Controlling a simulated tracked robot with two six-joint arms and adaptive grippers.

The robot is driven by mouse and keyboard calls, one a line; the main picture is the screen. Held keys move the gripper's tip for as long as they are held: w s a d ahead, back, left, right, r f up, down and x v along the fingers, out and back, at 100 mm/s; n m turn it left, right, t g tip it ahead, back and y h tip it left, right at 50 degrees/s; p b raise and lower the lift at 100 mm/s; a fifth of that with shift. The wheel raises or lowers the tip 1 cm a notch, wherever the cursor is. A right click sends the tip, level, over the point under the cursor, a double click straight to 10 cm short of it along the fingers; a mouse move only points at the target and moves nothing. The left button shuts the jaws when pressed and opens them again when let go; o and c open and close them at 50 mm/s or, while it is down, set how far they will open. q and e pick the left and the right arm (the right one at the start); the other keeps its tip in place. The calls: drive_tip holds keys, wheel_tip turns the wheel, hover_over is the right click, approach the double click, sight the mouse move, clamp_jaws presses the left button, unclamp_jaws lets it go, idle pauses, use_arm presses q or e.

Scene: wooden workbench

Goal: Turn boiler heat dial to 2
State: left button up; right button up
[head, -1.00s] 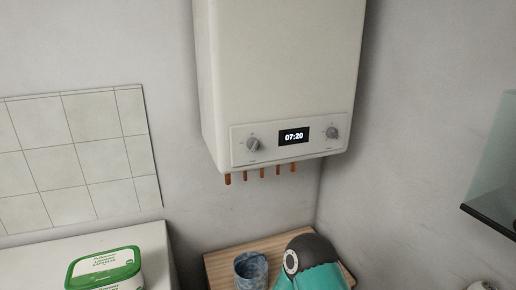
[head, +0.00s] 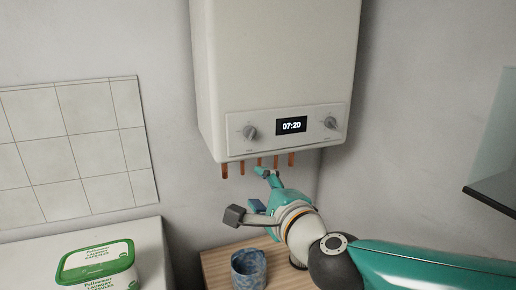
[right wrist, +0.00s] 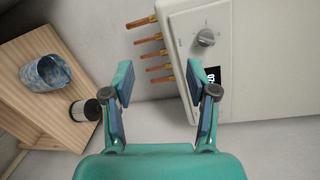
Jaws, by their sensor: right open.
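The white boiler (head: 275,70) hangs on the wall, its front panel carrying a display (head: 291,126) that reads 07:20. A grey dial (head: 250,132) is left of the display and another grey dial (head: 330,123) is right of it. One dial (right wrist: 205,38) also shows in the right wrist view, with the boiler sideways. The dial markings are too small to read. My right gripper (head: 250,195) is open and empty, below the boiler and its copper pipes, apart from both dials. In the right wrist view its fingers (right wrist: 160,84) are spread wide. My left gripper is not in view.
Several copper pipe ends (head: 258,163) stick out under the boiler. A green-lidded tub (head: 98,264) is on the white top at left. A shelf edge (head: 492,196) juts in at right.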

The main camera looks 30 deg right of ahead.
drive_tip(key=s+d+r+m+t, duration=0.1)
drive_tip(key=s+d+r+m, duration=0.1)
drive_tip(key=s+r+m, duration=0.3)
drive_tip(key=n+b, duration=0.2)
approach(252, 136)
drive_tip(key=shift+h, duration=0.4)
drive_tip(key=x, duration=0.9)
drive_tip(key=shift+w+a, duration=0.1)
drive_tip(key=shift+a, duration=0.05)
drive_tip(key=shift+c, duration=0.4)
clamp_jaws()
drive_tip(key=shift+d, duration=0.3)
drive_tip(key=shift+a, duration=0.2)
